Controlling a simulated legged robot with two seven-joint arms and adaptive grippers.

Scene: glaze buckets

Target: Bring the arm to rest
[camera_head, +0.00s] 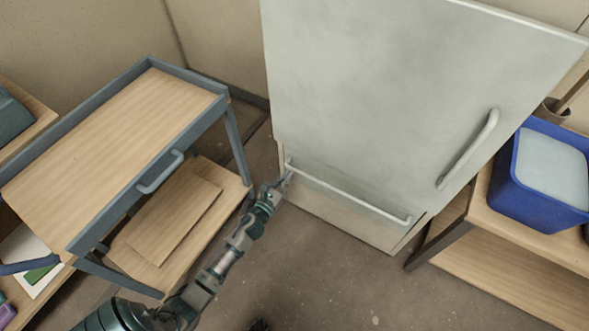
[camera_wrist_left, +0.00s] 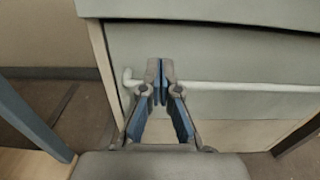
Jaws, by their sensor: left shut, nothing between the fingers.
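My left arm reaches up from the bottom of the head view. Its gripper (camera_head: 287,178) is at the left end of the long horizontal handle (camera_head: 350,194) on the cabinet's lower drawer. In the left wrist view the gripper (camera_wrist_left: 160,82) is shut, its fingertips together with nothing between them. There it overlaps the left end of the handle (camera_wrist_left: 250,87); I cannot tell whether it touches it. The drawer front (camera_head: 335,212) sits at the bottom of the large pale cabinet (camera_head: 390,90). My right gripper is not in view.
A wood-topped cart (camera_head: 115,130) with a grey frame and a lower shelf stands left of my arm. A blue bucket (camera_head: 535,180) stands on a wooden shelf unit (camera_head: 520,232) at the right. The floor (camera_head: 330,275) in front of the cabinet is mostly clear.

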